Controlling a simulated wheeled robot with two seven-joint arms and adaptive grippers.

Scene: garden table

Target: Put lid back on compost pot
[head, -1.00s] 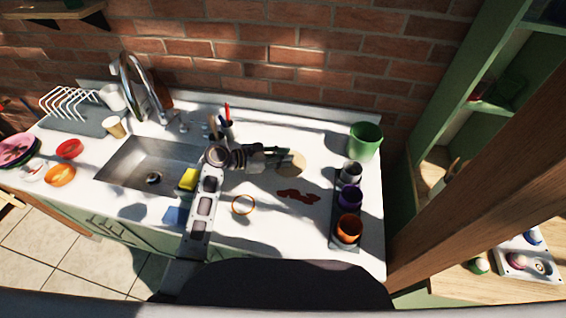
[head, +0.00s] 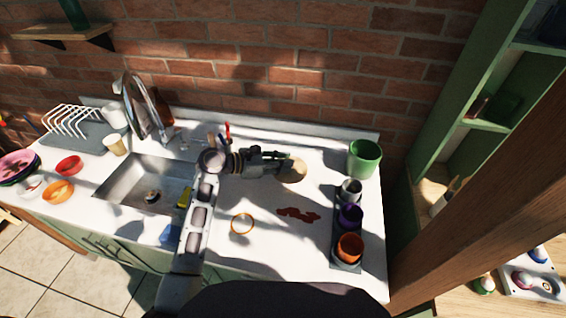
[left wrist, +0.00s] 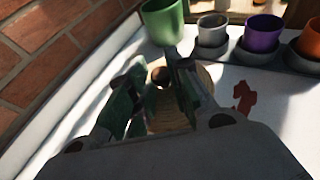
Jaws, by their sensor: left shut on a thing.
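The lid (head: 294,173) is a round, pale wooden disc. It also shows in the left wrist view (left wrist: 206,78), with a dark round knob. My left gripper (head: 277,163) is shut on the lid at its knob, over the back middle of the counter; its exact height is hard to tell. In the left wrist view the fingers (left wrist: 160,90) stand on either side of the knob. The green pot (head: 364,159) stands upright and open at the back right, apart from the lid; it also shows in the left wrist view (left wrist: 163,20). My right gripper is not in view.
A tray (head: 337,250) with grey, purple and orange pots stands in front of the green pot. A dark red stain (head: 298,214) and an orange ring (head: 242,223) lie on the counter. The sink (head: 125,178) is left; the brick wall (head: 300,75) rises behind.

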